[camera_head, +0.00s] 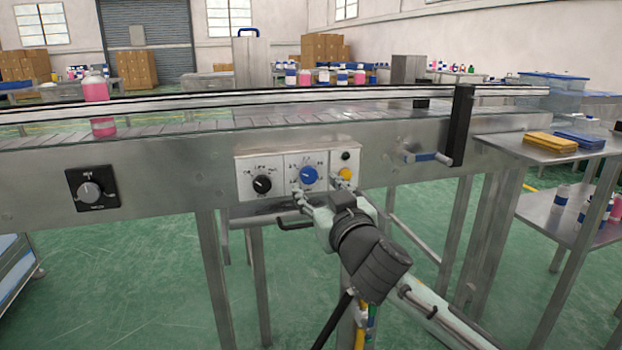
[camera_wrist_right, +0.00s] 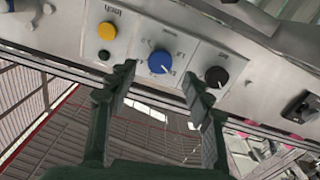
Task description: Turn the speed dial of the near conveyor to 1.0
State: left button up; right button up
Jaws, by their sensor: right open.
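The near conveyor (camera_head: 160,160) runs across the head view, with a light control panel on its front side. A blue dial (camera_head: 308,176) sits in the middle of the panel; it also shows in the right wrist view (camera_wrist_right: 161,62). Its scale marks are too small to read. A black knob (camera_head: 262,184) is to its left, and a yellow button (camera_head: 345,173) and a small black button are to its right. My right gripper (camera_head: 322,192) is open in front of the panel. In the right wrist view its fingers (camera_wrist_right: 160,85) stand apart below the blue dial, apparently not touching it. My left gripper is out of view.
A separate black-plated grey knob (camera_head: 90,190) is farther left on the conveyor side. A pink bottle (camera_head: 97,92) stands on the belt. A black bracket with a handle (camera_head: 458,125) sticks out right of the panel. A steel table (camera_head: 510,146) stands at the right.

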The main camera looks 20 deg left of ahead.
aim_at(310, 177)
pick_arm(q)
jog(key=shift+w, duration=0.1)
pick_arm(e)
jog(key=shift+x, duration=2.25)
jog(key=shift+c, duration=0.6)
jog(key=c, duration=1)
jog(key=shift+r+n+p, duration=0.1)
jog(key=shift+n+p, duration=0.55)
jog(key=shift+n, duration=0.05)
jog(key=shift+c, duration=0.2)
jog(key=n+p, duration=0.3)
jog(key=n, duration=0.1)
jog(key=n+p, duration=0.3)
jog(key=n, duration=0.2)
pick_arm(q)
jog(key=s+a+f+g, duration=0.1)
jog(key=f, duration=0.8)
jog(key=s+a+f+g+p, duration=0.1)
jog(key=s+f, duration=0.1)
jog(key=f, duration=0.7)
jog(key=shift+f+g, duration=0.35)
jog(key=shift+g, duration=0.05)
pick_arm(e)
jog(key=shift+n, duration=0.9)
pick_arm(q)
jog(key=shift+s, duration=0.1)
